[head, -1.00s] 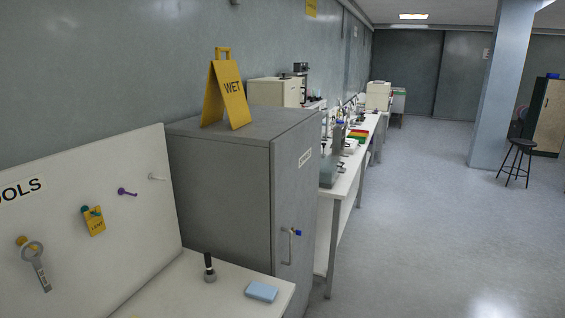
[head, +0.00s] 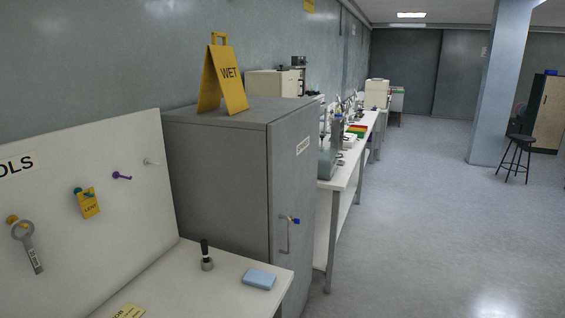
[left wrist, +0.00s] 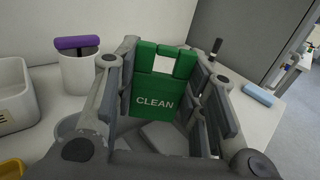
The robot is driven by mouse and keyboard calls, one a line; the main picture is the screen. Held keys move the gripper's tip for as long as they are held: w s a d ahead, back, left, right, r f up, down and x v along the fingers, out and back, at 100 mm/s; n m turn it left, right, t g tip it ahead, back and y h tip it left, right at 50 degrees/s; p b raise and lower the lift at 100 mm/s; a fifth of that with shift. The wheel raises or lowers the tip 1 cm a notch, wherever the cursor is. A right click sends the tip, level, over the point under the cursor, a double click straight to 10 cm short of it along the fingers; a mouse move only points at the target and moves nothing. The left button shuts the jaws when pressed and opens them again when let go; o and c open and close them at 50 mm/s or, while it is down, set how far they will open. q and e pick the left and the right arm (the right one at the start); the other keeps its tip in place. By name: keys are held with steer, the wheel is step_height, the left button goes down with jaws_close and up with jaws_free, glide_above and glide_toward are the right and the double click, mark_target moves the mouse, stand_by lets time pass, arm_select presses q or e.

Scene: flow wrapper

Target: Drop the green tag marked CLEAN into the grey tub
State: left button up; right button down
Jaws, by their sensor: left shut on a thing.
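The green tag marked CLEAN (left wrist: 154,98) is in the left wrist view, upright with its lettering facing the camera. My left gripper (left wrist: 164,60) is shut on it, with a finger at each side. A pale open bin (left wrist: 14,112) with a label stands at the left edge of that view. I cannot tell which of these is the grey tub. Neither gripper shows in the head view.
A white cup (left wrist: 78,74) and a purple bar stand behind the left finger.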

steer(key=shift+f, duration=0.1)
arm_select(q)
steer(key=o, duration=0.8)
steer(key=shift+o, duration=1.3)
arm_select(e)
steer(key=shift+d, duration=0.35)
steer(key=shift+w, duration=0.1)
arm_select(q)
steer(key=v, duration=1.2)
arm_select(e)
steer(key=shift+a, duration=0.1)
